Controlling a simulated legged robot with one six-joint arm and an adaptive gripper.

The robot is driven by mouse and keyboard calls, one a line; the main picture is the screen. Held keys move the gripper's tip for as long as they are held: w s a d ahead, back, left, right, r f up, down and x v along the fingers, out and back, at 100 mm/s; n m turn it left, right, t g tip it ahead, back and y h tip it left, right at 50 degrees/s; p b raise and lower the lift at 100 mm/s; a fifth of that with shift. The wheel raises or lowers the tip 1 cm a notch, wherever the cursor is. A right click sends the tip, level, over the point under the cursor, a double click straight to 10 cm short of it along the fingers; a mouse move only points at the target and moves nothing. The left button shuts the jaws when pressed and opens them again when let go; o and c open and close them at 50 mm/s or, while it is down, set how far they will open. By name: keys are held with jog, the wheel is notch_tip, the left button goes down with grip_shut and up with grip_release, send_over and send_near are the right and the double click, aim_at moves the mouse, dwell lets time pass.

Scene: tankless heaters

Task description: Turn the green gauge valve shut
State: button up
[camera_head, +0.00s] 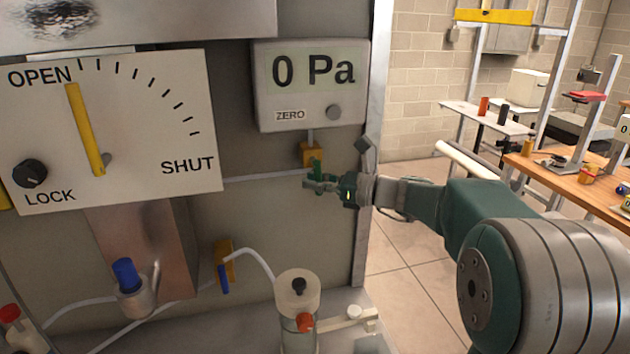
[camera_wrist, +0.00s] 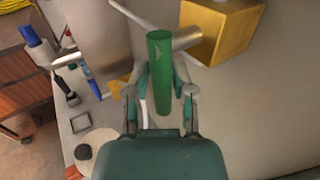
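The green gauge valve has a green handle (camera_head: 317,176) below a brass block (camera_head: 311,153), under the gauge box reading "0 Pa" (camera_head: 311,85). In the wrist view the green handle (camera_wrist: 160,75) stands upright in the picture, beside the brass block (camera_wrist: 218,30). My gripper (camera_head: 318,183) is at the handle. In the wrist view my gripper (camera_wrist: 160,78) has one finger on each side of the handle, close against it, and looks shut on it. The exact contact at the fingertips is partly hidden by the handle.
A white dial panel (camera_head: 140,130) with a yellow pointer near OPEN hangs at the left. A blue-handled valve (camera_head: 224,275) and a clear cylinder with a red knob (camera_head: 298,310) stand below. A thin pipe (camera_head: 260,177) runs left of the valve. Open floor lies right of the panel.

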jog(key=shift+d, duration=0.25)
grip_shut()
jog(key=shift+d, duration=0.1)
jog(key=shift+w+d+r+n+g+h, duration=0.1)
jog(key=shift+d+n+g+h, duration=0.25)
jog(key=shift+n+h, duration=0.4)
jog(key=shift+w+d+r+n+h, duration=0.1)
jog(key=shift+d+r+n+h, duration=0.45)
jog(key=shift+h, duration=1.55)
jog(key=shift+d+r+n+h, duration=0.15)
jog(key=shift+r+n+h, duration=0.35)
jog(key=shift+n+h, duration=1.1)
jog(key=shift+w+d+r+n+h, duration=0.1)
jog(key=shift+d+r+n+h, duration=0.35)
jog(key=shift+h, duration=2.1)
jog(key=shift+r, duration=0.1)
